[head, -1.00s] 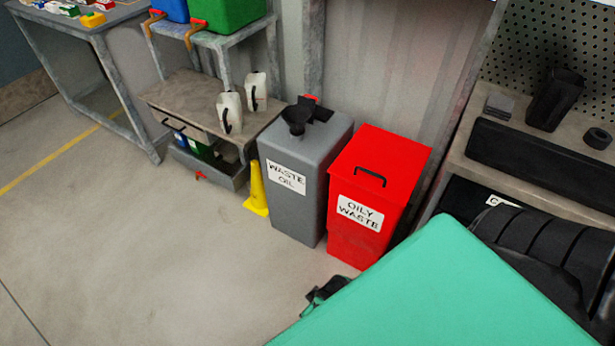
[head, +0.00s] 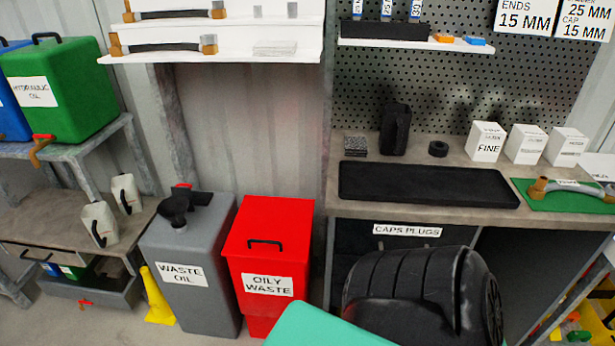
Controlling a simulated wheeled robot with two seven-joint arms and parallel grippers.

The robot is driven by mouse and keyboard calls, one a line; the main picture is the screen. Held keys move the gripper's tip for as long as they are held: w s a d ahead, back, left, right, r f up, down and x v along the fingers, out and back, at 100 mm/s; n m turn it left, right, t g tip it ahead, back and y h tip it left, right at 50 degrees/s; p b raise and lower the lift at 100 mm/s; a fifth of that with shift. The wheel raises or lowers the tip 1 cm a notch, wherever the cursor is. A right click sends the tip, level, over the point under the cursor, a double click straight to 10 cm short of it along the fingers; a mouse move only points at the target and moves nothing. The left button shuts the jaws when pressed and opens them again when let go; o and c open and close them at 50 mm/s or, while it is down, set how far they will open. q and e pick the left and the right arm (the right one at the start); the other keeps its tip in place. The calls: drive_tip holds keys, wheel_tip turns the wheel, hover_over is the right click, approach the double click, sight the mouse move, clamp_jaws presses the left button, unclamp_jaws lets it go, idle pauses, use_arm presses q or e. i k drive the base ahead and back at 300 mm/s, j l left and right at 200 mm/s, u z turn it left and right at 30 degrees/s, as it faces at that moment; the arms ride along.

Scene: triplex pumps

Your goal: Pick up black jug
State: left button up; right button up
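The black jug (head: 396,130) stands upright at the back of the workbench on the right, in front of the black pegboard. It is between a small grey stack and a small black ring. A black segmented part of my own arm (head: 420,296) shows at the bottom, in front of the bench. Neither gripper's fingers can be made out in this view.
The workbench (head: 470,207) carries a black tray (head: 428,184), white boxes (head: 488,142) and a green mat (head: 535,200). A red oily waste bin (head: 268,262) and grey waste oil tank (head: 188,275) stand left of it. A shelf (head: 215,50) hangs above the bins.

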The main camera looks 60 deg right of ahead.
sight(397, 117)
drive_tip(key=z, duration=2.5)
drive_tip(key=i+j+z, duration=0.2)
drive_tip(key=j+z, duration=0.2)
drive_tip(key=j, duration=0.25)
drive_tip(key=i, duration=0.05)
